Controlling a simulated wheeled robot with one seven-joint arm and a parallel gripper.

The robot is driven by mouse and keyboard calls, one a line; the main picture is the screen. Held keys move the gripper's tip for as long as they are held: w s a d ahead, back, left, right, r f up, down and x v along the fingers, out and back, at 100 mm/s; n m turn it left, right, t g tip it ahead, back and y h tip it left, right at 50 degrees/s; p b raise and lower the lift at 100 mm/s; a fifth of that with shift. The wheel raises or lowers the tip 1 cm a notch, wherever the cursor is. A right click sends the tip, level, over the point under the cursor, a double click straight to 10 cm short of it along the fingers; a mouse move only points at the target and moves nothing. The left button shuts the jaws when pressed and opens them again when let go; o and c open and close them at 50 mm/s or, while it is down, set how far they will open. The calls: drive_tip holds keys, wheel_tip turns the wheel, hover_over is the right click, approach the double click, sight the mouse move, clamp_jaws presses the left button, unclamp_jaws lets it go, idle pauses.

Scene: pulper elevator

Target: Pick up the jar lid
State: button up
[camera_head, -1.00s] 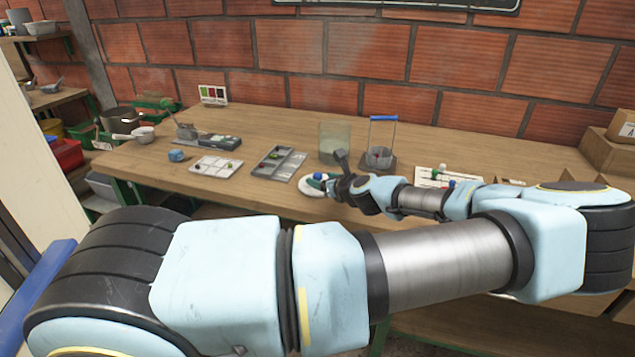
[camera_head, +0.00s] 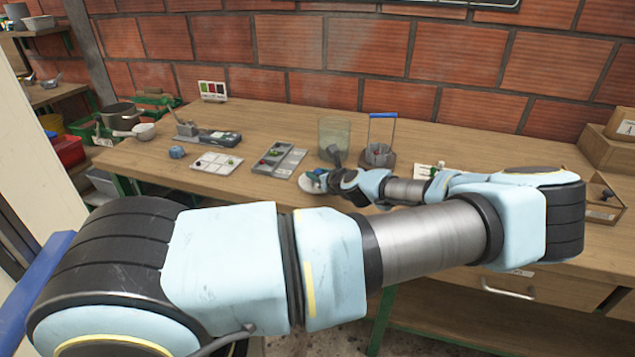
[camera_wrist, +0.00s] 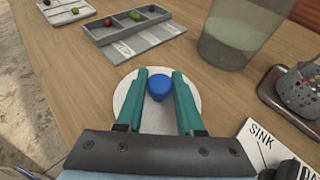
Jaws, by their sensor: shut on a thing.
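The jar lid (camera_wrist: 123,93) is a flat white disc with a blue knob (camera_wrist: 159,87) at its middle. In the wrist view, the teal fingers of my gripper (camera_wrist: 160,78) stand on either side of the knob and are shut on it. In the head view, the lid (camera_head: 308,184) shows at the table's front edge, partly hidden by my gripper (camera_head: 320,180). I cannot tell whether the lid touches the table. A clear glass jar (camera_head: 334,135) stands upright behind it, also seen in the wrist view (camera_wrist: 240,30).
A grey compartment tray (camera_head: 279,161) with small coloured pieces lies left of the jar, and a white tray (camera_head: 216,163) farther left. A grey basket with a blue handle (camera_head: 381,140) stands right of the jar. A "SINK" card (camera_wrist: 262,145) lies at right.

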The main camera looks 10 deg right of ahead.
clamp_jaws()
drive_tip(key=shift+r, duration=0.1)
